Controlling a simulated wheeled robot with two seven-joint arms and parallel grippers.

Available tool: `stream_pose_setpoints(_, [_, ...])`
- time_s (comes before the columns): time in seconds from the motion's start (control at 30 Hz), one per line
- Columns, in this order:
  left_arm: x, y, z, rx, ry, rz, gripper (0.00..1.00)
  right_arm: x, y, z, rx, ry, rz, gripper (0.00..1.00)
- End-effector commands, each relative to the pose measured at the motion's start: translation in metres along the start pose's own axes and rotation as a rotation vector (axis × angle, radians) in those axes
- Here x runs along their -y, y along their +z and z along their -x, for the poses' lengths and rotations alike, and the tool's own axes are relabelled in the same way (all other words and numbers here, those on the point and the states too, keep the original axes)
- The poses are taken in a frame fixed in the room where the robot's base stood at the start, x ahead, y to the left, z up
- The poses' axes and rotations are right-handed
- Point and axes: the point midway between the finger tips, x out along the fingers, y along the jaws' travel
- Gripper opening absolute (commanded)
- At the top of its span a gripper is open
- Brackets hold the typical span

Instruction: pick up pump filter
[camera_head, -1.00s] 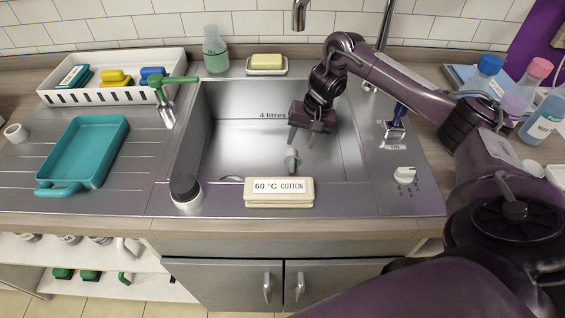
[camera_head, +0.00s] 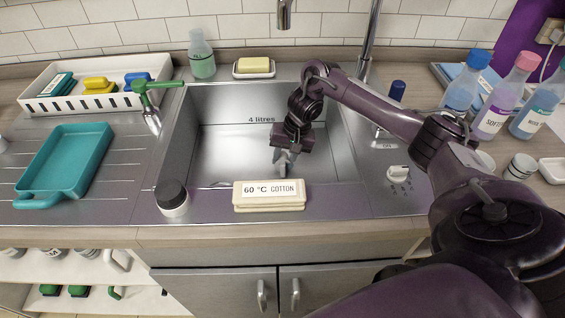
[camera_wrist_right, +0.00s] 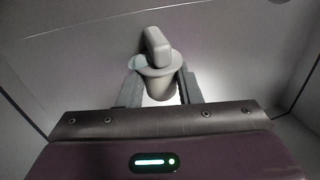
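The pump filter (camera_wrist_right: 158,83) is a pale grey tapered plug with a round flange and a block-like grip on top. It is in the sink basin (camera_head: 230,150), near its front wall. My right gripper (camera_head: 286,156) reaches down into the basin over it and partly hides it in the head view. In the right wrist view, the filter lies between my two spread fingers, the flange close to both tips. I cannot tell whether they touch it. My left gripper is out of view.
A "60 °C COTTON" block (camera_head: 269,194) sits on the sink's front edge, with a black-capped jar (camera_head: 172,198) to its left. A faucet (camera_head: 284,14) hangs behind. A teal tray (camera_head: 66,165) lies on the drainer. Bottles (camera_head: 497,98) stand at the right.

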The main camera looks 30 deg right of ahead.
Motion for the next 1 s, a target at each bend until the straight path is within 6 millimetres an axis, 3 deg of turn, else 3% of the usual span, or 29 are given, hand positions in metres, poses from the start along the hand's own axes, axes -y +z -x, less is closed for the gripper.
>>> stream_pose_setpoints(0.33, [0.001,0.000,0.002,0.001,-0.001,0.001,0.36,0.002,-0.001,0.008,-0.002,-0.001,0.000,0.08])
stream_pose_setpoints(0.47, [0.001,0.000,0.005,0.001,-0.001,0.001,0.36,0.008,-0.002,0.030,-0.005,-0.003,0.001,0.08])
stream_pose_setpoints(0.7, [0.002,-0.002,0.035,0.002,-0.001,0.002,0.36,0.021,-0.001,0.080,-0.003,-0.001,0.001,0.08])
stream_pose_setpoints(1.0, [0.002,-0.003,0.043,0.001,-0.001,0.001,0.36,0.026,0.000,0.097,0.000,-0.001,-0.001,0.08])
